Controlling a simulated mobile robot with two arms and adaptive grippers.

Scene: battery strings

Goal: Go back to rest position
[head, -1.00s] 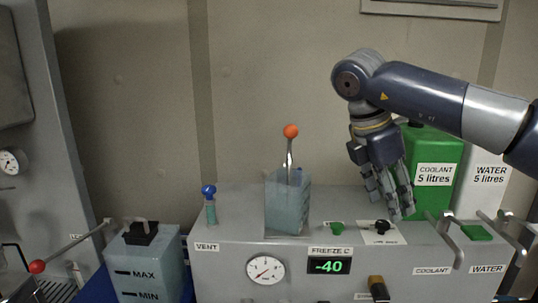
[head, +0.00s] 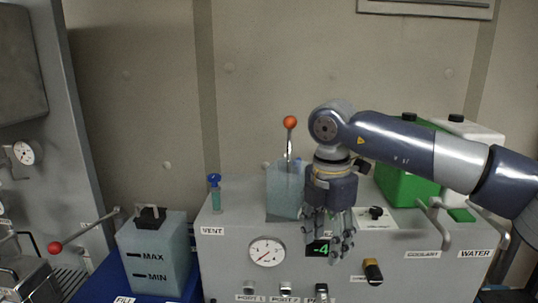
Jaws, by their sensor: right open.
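My right gripper (head: 327,239) hangs fingers down in front of the grey cabinet (head: 230,250), before its green digital display, which it mostly covers. Its fingers are open with nothing between them. The arm comes in from the right, across the green coolant container (head: 400,185). Just behind the gripper, a clear beaker (head: 283,190) of bluish liquid stands on the cabinet top, with an orange-knobbed rod (head: 290,123) upright in it. The gripper hides part of the beaker's right side. My left gripper is not in view.
A blue-topped vent valve (head: 214,182) and a black knob (head: 376,213) stand on the cabinet top. Pipe handles (head: 440,222) rise at the right. A tank marked MAX and MIN (head: 155,255) stands at the left, near a red-knobbed lever (head: 56,248). A gauge (head: 267,252) is on the cabinet front.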

